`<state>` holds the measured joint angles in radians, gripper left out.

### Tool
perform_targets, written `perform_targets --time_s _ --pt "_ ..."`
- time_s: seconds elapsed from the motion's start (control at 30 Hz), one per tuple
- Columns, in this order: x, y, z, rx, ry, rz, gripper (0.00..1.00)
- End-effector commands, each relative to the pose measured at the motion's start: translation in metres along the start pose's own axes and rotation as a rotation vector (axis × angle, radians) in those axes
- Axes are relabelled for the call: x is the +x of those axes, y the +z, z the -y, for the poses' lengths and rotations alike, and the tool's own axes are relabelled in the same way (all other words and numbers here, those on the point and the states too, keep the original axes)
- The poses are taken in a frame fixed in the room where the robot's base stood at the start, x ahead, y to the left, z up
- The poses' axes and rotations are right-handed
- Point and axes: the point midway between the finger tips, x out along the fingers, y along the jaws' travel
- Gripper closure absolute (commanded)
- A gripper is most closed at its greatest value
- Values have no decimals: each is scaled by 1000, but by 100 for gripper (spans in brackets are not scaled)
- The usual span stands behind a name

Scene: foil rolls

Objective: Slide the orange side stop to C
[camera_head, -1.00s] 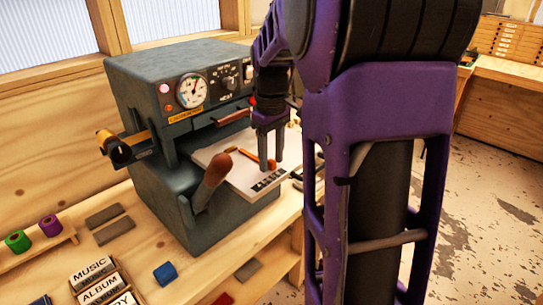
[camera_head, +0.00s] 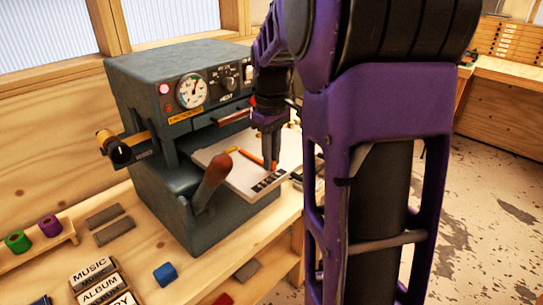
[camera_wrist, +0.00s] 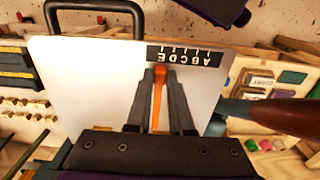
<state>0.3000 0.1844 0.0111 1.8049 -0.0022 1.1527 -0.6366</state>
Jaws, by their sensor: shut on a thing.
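The orange side stop (camera_wrist: 158,100) is a slim bar lying along the pale plate (camera_wrist: 85,85). In the wrist view it sits between the two fingers of my gripper (camera_wrist: 160,80), which is shut on it. Its far tip points at the left part of the black letter scale (camera_wrist: 187,55), whose letters A to E appear upside down. I cannot tell exactly which letter it lines up with. In the head view the stop (camera_head: 251,157) shows as an orange line beside my gripper (camera_head: 271,166), and the scale (camera_head: 268,182) lies at the plate's front edge.
The grey press (camera_head: 180,80) rises behind the plate. Its brown-knobbed lever (camera_head: 213,175) stands close to the plate's left side and also shows at the right of the wrist view (camera_wrist: 275,118). Label blocks (camera_head: 95,280) and small coloured rolls lie on the bench to the left.

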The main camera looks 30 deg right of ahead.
Motion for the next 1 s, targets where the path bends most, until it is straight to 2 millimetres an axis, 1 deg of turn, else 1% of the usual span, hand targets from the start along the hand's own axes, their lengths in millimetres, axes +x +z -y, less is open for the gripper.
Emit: perform_targets --time_s 0.73,0.83,0.93,1.0 --pt "-1 0 1 -1 1 -2 100" --pt "-2 -1 10 -1 1 -2 100" --pt "-1 -1 25 -4 0 -1 100" --pt "-1 0 31 -3 1 -2 100"
